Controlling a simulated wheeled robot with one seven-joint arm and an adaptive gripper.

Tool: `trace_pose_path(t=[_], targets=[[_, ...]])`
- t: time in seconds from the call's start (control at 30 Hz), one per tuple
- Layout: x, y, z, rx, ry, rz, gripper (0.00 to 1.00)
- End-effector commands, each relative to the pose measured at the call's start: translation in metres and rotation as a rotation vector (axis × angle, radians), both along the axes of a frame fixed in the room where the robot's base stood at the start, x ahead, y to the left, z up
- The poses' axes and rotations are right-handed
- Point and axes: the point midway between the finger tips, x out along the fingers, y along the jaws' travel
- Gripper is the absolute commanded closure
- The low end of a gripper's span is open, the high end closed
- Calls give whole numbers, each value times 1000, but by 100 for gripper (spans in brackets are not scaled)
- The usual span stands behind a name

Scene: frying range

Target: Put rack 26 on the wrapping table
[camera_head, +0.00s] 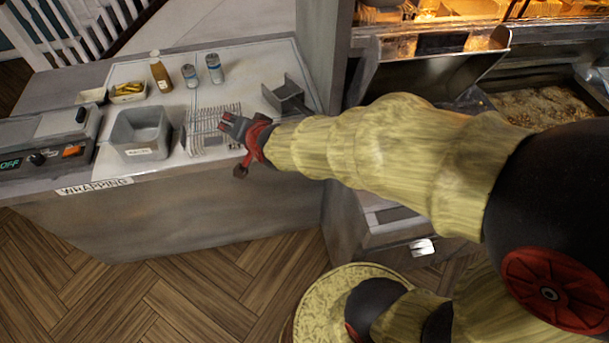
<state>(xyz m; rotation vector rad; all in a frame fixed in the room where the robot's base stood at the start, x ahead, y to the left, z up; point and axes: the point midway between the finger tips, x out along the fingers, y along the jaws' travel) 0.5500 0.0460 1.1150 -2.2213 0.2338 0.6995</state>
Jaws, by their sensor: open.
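A wire rack (203,133) lies on the white top of the wrapping table (247,62), right of a grey bin. No number can be read on it, so I cannot tell if it is rack 26. The table's front edge bears a "WRAPPING" label (94,186). My gripper (226,121) is open at the rack's right side, overlapping it in the picture. I cannot tell whether the fingers touch the wires. My gripper and wrist hide part of the rack's right end.
A grey bin (141,133), an appliance with a lit "OFF" display (45,135), a brown bottle (160,72), two cans, a small food tray (128,92) and a scoop (284,93) stand around the rack. A post (322,50) and the frying range are to the right.

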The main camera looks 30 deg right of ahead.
Motion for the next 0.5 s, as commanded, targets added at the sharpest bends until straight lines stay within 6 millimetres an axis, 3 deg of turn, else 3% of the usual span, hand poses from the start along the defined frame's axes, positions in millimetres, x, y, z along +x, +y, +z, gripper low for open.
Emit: trace_pose_path(t=[0.03, 0.2, 0.5], targets=[[-16, -2, 15, -50, 25, 44, 58], [-85, -12, 42, -251, 159, 225, 58], [-214, -38, 65, -532, 374, 501, 58]])
